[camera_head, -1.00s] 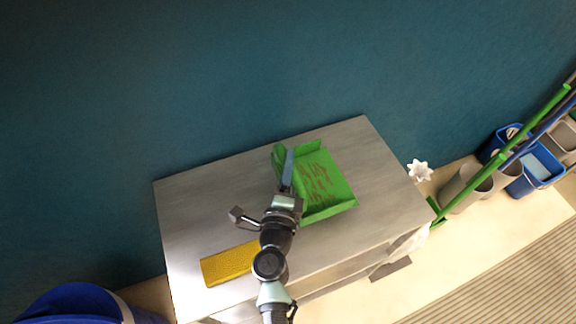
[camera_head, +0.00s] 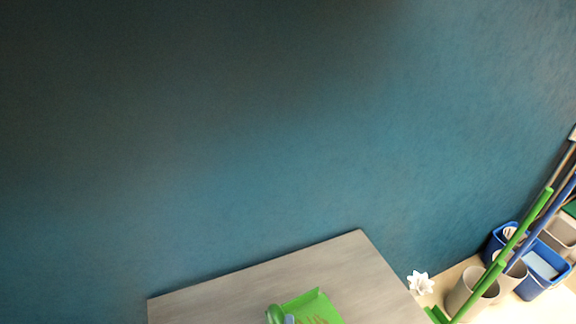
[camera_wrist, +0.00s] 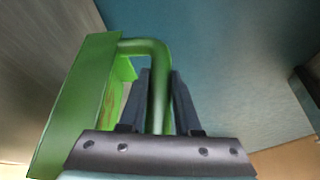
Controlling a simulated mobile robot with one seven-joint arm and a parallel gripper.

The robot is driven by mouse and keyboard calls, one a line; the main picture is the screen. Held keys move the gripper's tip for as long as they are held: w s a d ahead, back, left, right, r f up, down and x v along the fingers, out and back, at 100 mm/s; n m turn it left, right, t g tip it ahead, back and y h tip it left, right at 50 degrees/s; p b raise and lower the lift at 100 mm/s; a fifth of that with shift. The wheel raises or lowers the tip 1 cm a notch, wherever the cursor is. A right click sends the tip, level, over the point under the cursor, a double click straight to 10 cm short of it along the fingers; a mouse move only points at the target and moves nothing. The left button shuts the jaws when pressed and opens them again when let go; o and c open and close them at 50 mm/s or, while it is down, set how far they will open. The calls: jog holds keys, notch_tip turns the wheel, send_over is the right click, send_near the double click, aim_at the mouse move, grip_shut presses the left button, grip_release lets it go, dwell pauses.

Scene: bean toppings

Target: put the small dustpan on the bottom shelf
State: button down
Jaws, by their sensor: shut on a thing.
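The green dustpan (camera_head: 318,304) shows at the bottom edge of the head view, in front of the grey top of the shelf unit (camera_head: 250,284). Its front part is cut off, with reddish-brown marks on its inside. In the wrist view the dustpan (camera_wrist: 75,110) fills the left side, and its curved handle runs between my fingers. My gripper (camera_wrist: 158,88) is shut on that handle. In the head view only a small bit of my gripper shows beside the handle. The bottom shelf is out of view, and I cannot tell the gap between dustpan and top.
A teal wall (camera_head: 240,130) stands behind the unit. A white star-shaped thing (camera_head: 420,283) is by its right corner. Further right are grey bins (camera_head: 470,293), a blue bucket (camera_head: 541,272) and a green pole (camera_head: 525,228). Floor in front is out of view.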

jog(key=shift+s, duration=0.55)
jog(key=s+f, duration=0.4)
jog(key=shift+f, duration=0.25)
